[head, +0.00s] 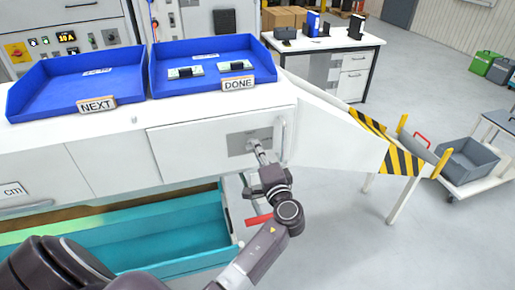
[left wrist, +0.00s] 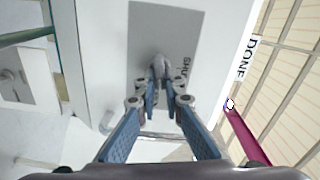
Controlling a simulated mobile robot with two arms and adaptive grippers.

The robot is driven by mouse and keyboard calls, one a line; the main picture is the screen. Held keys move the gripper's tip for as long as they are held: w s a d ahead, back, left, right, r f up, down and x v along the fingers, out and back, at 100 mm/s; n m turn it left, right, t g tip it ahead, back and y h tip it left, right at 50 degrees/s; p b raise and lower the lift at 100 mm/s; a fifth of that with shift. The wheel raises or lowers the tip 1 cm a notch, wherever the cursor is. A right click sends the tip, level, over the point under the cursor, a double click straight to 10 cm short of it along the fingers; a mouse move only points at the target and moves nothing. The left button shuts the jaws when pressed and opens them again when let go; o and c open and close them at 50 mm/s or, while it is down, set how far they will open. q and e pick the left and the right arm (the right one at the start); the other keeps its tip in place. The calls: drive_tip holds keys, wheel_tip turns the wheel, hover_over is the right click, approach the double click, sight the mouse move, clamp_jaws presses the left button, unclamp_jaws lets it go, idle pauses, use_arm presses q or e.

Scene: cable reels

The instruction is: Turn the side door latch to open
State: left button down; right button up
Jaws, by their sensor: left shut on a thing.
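The side door (head: 180,150) is a white panel below the worktop, and it looks closed. A grey latch plate (head: 236,145) sits near its right end. In the left wrist view the plate (left wrist: 205,30) carries lettering that seems to read "SHUT", partly hidden. The small grey latch knob (left wrist: 160,64) stands out from the plate. My left gripper (head: 257,148) reaches up to the plate. In the left wrist view its two fingers (left wrist: 160,82) are closed around the knob. The fingers hide part of the knob. My right gripper is not in view.
A vertical handle (head: 281,138) is just right of the plate. Blue trays marked NEXT (head: 60,82) and DONE (head: 168,62) stand on the worktop above. An open teal drawer (head: 165,240) lies below. A striped yellow-black guard (head: 402,160) is at the right.

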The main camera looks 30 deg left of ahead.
use_arm(q)
drive_tip(key=shift+m, duration=1)
drive_tip(key=c, duration=2)
unclamp_jaws()
drive_tip(key=shift+c, duration=0.2)
drive_tip(key=shift+f, duration=0.1)
drive_tip(key=v, duration=1.2)
